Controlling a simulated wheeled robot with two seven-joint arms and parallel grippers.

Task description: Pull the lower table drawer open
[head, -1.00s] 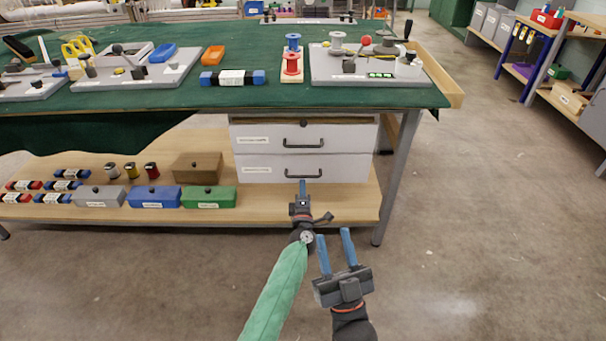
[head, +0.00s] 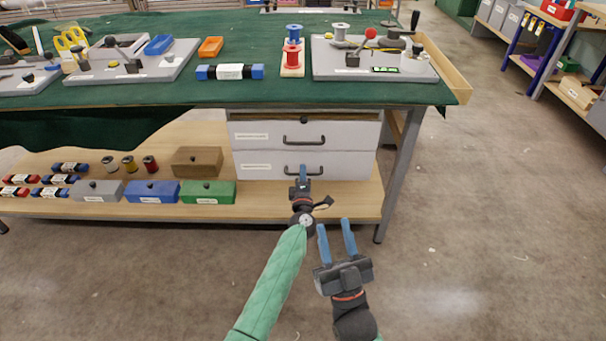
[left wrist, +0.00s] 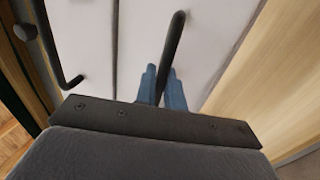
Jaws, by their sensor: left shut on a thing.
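The lower drawer (head: 262,166) is a light grey front with a dark bar handle (head: 318,169), under the upper drawer (head: 258,137) of the same look. The lower drawer looks closed, flush with the upper one. My left gripper (head: 303,170) is at the lower handle. In the left wrist view its blue fingers (left wrist: 164,88) are shut on the dark handle bar (left wrist: 173,45), which passes between them. The far end of the handle shows beyond the fingers; part is hidden. My right gripper (head: 337,240) is open and empty, in front of the table and low.
The drawers hang under a green-covered table (head: 290,98). A wooden lower shelf (head: 330,200) runs below them, with a green box (head: 208,192) and a blue box (head: 152,192) to the left. A table leg (head: 398,180) stands right of the drawers. The floor in front is clear.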

